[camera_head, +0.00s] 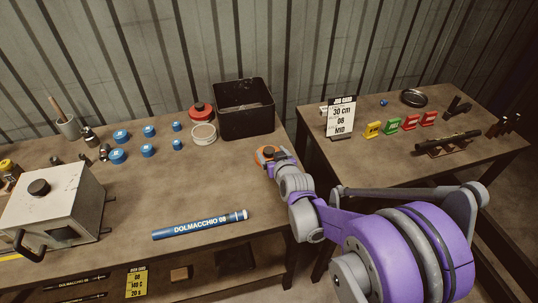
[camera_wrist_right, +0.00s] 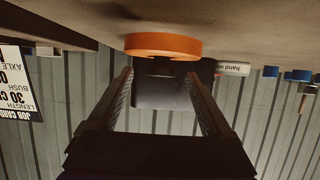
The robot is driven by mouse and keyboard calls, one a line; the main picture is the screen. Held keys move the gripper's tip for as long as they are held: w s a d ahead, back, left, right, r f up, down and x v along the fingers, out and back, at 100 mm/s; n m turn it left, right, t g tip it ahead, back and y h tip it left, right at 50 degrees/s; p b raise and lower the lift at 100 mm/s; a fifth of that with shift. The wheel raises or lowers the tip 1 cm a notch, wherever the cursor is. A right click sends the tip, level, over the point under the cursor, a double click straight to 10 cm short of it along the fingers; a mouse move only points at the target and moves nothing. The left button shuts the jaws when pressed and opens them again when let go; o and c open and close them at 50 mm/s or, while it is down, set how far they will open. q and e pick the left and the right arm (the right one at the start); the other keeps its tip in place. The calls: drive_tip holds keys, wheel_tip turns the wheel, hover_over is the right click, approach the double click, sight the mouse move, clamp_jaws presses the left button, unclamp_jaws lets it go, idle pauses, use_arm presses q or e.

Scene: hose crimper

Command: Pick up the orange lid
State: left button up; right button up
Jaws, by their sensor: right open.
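The orange lid (camera_head: 262,152) lies on the workbench near its right edge, partly hidden by my right gripper (camera_head: 277,158) in the head view. In the right wrist view the lid (camera_wrist_right: 163,44) is a flat orange disc with a dark knob, seen upside down against the bench. My right gripper (camera_wrist_right: 160,74) is open, with its two fingertips close to the lid, one on each side of the knob. I cannot tell whether they touch it. My left gripper is not in view.
A black bin (camera_head: 244,119), a white tub (camera_head: 203,134) and a red round item (camera_head: 201,112) stand behind the lid. A blue labelled tube (camera_head: 199,224) lies in front. A second table (camera_head: 390,160) at right holds a job card (camera_head: 341,116). The bench's middle is mostly clear.

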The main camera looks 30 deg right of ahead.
drive_tip(key=shift+x, duration=1.5)
drive_tip(key=shift+a, duration=0.1)
drive_tip(key=shift+c, duration=0.2)
clamp_jaws()
